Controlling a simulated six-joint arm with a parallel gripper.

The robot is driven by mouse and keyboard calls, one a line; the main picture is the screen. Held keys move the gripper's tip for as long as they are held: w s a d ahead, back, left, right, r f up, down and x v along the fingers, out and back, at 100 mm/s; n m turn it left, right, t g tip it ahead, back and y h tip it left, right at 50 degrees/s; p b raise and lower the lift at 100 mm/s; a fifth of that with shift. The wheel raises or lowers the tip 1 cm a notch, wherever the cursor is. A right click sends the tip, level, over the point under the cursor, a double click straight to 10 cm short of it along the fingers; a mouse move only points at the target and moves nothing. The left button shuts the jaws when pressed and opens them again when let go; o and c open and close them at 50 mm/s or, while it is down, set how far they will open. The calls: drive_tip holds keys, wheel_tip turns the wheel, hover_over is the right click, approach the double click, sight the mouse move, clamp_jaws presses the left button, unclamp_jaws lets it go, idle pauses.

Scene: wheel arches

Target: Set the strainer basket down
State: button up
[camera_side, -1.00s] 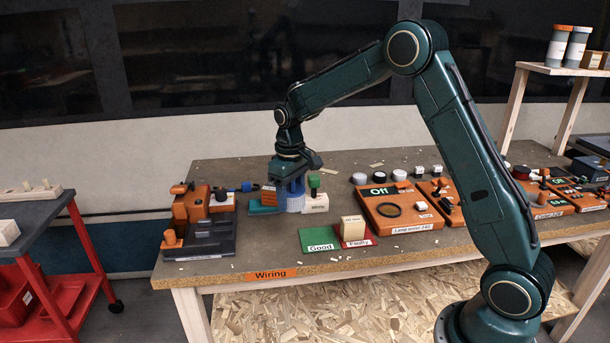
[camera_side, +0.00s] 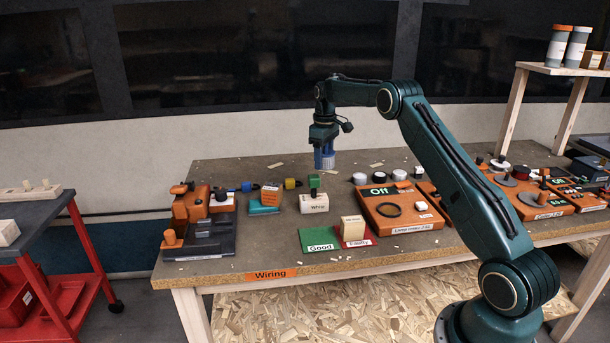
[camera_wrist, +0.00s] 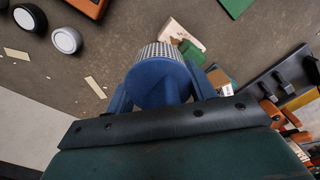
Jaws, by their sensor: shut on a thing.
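The strainer basket (camera_side: 324,162) is blue with a pale mesh wall. My gripper (camera_side: 323,146) is shut on it and points down, holding it above the back middle of the table. In the wrist view the basket (camera_wrist: 160,82) sits between the two blue fingers (camera_wrist: 158,88), its round blue face toward the camera and its mesh side beyond. The gap between basket and tabletop (camera_side: 345,172) cannot be measured from these views.
Below left stand a white block labelled Whip (camera_side: 314,203) with a green piece on top, and an orange block on a teal base (camera_side: 268,200). Black and white knobs (camera_side: 378,177) lie to the right, behind the orange Off panel (camera_side: 408,222). Bare tabletop lies around the knobs.

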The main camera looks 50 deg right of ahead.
hover_over(343, 194)
drive_tip(key=a, duration=0.2)
drive_tip(key=d, duration=0.2)
drive_tip(key=shift+a+f, duration=0.15)
drive_tip(key=shift+f, duration=6.65)
drive_tip(key=shift+f, duration=0.1)
drive_tip(key=o, duration=1)
wheel_tip(343, 194, up, 12)
